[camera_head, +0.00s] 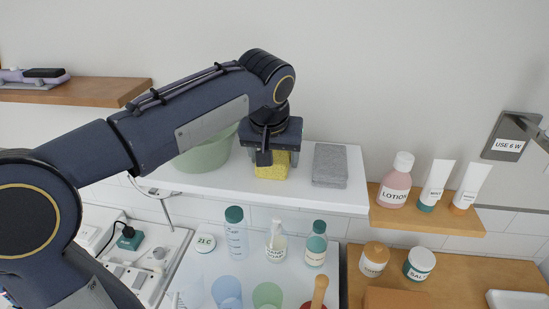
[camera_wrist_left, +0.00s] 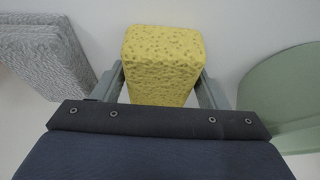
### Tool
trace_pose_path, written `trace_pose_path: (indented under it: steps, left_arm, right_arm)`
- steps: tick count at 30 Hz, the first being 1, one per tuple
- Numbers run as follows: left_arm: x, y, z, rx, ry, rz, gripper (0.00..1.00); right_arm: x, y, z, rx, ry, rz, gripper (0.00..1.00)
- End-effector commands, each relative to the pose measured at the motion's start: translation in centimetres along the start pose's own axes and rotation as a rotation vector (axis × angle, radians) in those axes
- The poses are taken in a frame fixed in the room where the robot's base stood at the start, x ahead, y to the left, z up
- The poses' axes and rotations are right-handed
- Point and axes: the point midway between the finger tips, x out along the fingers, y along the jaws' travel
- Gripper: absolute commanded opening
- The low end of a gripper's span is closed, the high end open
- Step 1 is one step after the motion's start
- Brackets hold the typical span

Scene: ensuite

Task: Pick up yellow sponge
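The yellow sponge (camera_head: 271,172) is a pitted block on the white shelf in the head view. It also fills the upper middle of the left wrist view (camera_wrist_left: 162,62). My left gripper (camera_head: 279,157) points down over the sponge and hides part of its top. In the left wrist view its two grey fingers stand on either side of the sponge, close to its sides, with narrow gaps near the palm. It looks open, and whether the tips touch the sponge is hidden. My right gripper is not in view.
On the white shelf (camera_head: 240,189), a green bowl (camera_head: 205,153) stands left of the sponge and a folded grey towel (camera_head: 330,165) close on the right. Several bottles stand below. A lotion bottle (camera_head: 395,181) and two tubes stand on a wooden shelf (camera_head: 425,219) at right.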

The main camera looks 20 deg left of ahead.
Motion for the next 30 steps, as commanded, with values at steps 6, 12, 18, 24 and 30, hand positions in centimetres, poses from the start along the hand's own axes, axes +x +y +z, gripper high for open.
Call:
trace_pose_path:
  steps: [6, 12, 18, 24, 30]
  left_arm:
    - [0.0, 0.0, 0.0, 0.000, 0.000, 0.000, 0.37]
    - [0.0, 0.0, 0.0, 0.000, 0.000, 0.000, 0.33]
    - [-0.7, 0.0, -0.3, 0.000, 0.002, 0.001, 0.33]
    - [-3.6, 0.1, -1.4, 0.000, 0.005, 0.004, 0.33]
    - [-9.3, 0.9, 0.4, 0.003, 0.006, 0.005, 0.33]
  right_arm:
    - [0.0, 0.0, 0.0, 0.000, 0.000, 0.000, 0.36]
    - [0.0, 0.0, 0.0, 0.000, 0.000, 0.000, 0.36]
    - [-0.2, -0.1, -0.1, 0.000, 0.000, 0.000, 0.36]
    - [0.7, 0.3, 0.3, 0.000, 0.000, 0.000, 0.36]
    - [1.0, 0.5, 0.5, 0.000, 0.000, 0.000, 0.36]
